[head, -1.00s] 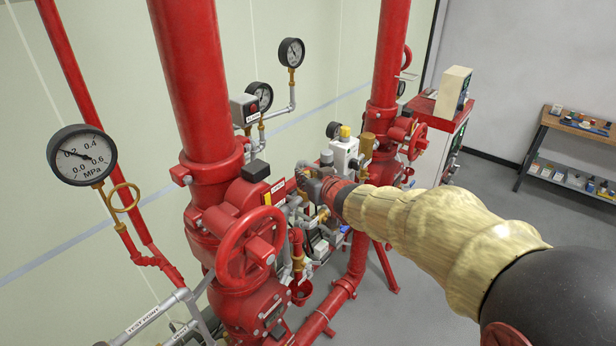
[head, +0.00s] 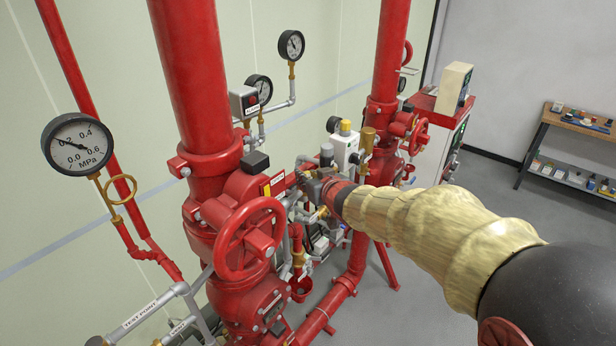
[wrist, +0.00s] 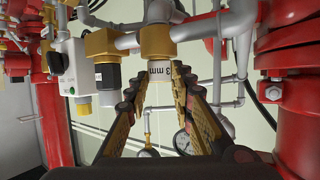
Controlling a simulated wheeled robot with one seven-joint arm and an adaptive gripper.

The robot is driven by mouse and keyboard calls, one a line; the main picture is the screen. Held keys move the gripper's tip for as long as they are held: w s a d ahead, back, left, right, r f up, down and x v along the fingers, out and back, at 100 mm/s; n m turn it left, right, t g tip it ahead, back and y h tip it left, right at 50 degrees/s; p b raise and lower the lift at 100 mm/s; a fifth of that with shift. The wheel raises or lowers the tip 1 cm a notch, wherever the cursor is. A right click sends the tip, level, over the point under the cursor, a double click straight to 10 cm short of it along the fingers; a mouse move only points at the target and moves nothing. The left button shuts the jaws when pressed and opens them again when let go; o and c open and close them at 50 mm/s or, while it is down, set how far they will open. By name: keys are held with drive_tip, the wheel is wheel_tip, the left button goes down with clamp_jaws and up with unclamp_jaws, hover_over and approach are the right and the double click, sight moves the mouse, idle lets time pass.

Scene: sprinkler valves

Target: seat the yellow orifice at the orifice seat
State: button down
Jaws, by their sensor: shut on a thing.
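In the wrist view, a yellow brass piece with a pale "3 mm" label, the orifice (wrist: 157,41), stands upright between my fingertips. My gripper (wrist: 157,82) is shut on its labelled lower part, with one finger on each side. The orifice's upper end is at a grey pipe line with fittings on both sides. I cannot tell the orifice seat apart from these fittings, or whether the orifice touches it. In the head view my gripper (head: 311,186) is among the small pipes behind the red handwheel, and the orifice is too small to make out.
The red handwheel valve (head: 249,238) stands close to the left of my arm. A white box with a yellow cap (head: 345,148) is just beyond my gripper. In the wrist view, a brass valve with a black body (wrist: 105,62) is close at left and a thick red pipe (wrist: 290,100) at right.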

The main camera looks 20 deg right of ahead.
drive_tip(key=c, duration=1.5)
unclamp_jaws()
drive_tip(key=shift+o, duration=0.2)
drive_tip(key=p+v, duration=0.4)
drive_tip(key=v, duration=0.4)
drive_tip(key=shift+p, duration=0.3)
